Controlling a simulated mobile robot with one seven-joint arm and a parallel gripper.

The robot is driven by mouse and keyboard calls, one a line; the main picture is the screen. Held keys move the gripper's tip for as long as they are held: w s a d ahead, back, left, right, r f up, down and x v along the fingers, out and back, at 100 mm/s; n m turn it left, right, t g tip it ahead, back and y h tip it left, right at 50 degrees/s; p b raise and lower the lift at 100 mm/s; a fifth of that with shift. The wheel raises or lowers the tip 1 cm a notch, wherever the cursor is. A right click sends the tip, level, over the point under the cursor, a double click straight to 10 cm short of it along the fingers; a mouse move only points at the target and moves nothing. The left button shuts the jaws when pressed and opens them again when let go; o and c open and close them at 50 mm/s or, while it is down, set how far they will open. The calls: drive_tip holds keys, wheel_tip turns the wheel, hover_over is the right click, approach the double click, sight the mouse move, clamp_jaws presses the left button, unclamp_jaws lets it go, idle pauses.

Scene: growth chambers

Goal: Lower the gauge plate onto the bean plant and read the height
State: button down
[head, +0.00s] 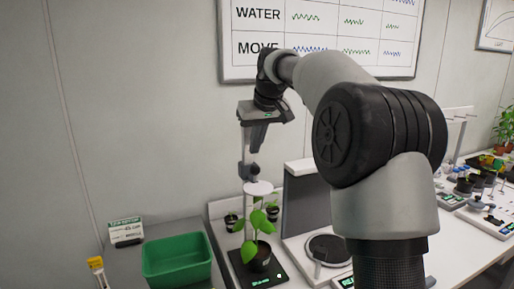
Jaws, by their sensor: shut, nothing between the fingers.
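The gauge plate (260,188) is a small white disc on a slider along an upright post (246,145). A dark knob (254,172) sits just above the disc. A green readout (264,281) glows at the base's front, too small to read. My gripper (257,143) points down above the knob, beside the upper post, shut and empty. The wrist hides part of the post top.
A scale-like device (328,249) with a dark upright panel (306,205) is close on the right.

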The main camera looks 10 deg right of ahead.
wheel_tip(320, 180, up, 4)
drive_tip(key=p, duration=0.3)
drive_tip(key=shift+p, duration=0.35)
drive_tip(key=shift+s, duration=0.1)
approach(256, 166)
drive_tip(key=s+a+r, duration=0.3)
drive_tip(key=s+r, duration=0.1)
drive_tip(key=s, duration=0.1)
drive_tip(key=s+f+h, duration=0.1)
drive_tip(key=s, duration=1.1)
drive_tip(key=s+d+f+m, duration=0.1)
drive_tip(key=s+f, duration=0.4)
drive_tip(key=s, duration=0.4)
drive_tip(key=s+f+m, duration=0.1)
drive_tip(key=s+f, duration=0.5)
drive_tip(key=s, duration=0.3)
drive_tip(key=shift+d, duration=0.4)
drive_tip(key=shift+f, duration=0.1)
